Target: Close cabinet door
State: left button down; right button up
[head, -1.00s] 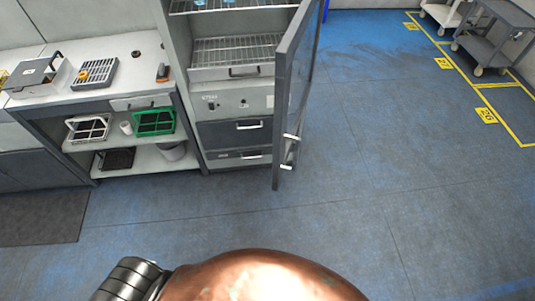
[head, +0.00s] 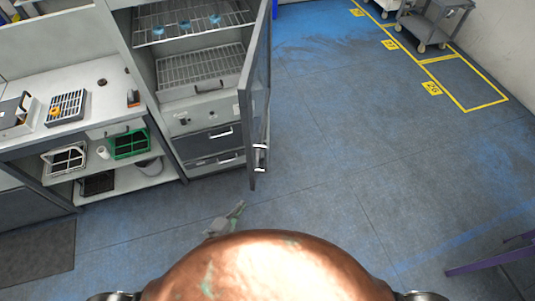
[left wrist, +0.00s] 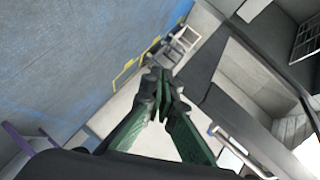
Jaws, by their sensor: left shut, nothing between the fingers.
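The tall grey cabinet (head: 178,117) stands at the upper left of centre in the head view. Its dark-framed door (head: 256,100) is open, swung out towards me and seen nearly edge-on. A pale handle (head: 260,158) is near the door's lower end. My left gripper (head: 240,206) is shut and empty, low in the picture and apart from the door, below its bottom corner. Its green fingers also show in the left wrist view (left wrist: 164,84), tips together with nothing between them. My right gripper is not in view.
Wire shelves (head: 200,68) hold small blue items inside the cabinet. A bench (head: 70,120) with a green rack (head: 129,144) stands left. Open blue floor (head: 350,140) lies right of the door. Carts (head: 432,25) stand far right; a purple frame (head: 492,258) is at lower right.

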pick_arm(q)
jog(key=s+d+r+m+t+h+p, duration=0.1)
jog(key=d+r+m+h+p, duration=0.3)
jog(key=r, duration=0.8)
jog(key=s+d+r+m+t, duration=0.15)
jog(key=d+r, duration=0.35)
jog(key=r, duration=0.8)
jog(key=p+x, duration=0.2)
jog(key=x, duration=0.8)
jog(key=a, duration=0.1)
jog(key=w+a+m+p, duration=0.1)
jog(key=a, duration=0.1)
jog(key=shift+a+g, duration=0.25)
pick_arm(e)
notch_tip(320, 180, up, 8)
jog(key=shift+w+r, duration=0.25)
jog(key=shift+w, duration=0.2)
pick_arm(q)
jog(key=shift+w, duration=0.1)
jog(key=shift+a+h, duration=0.1)
jog(key=shift+h, duration=0.2)
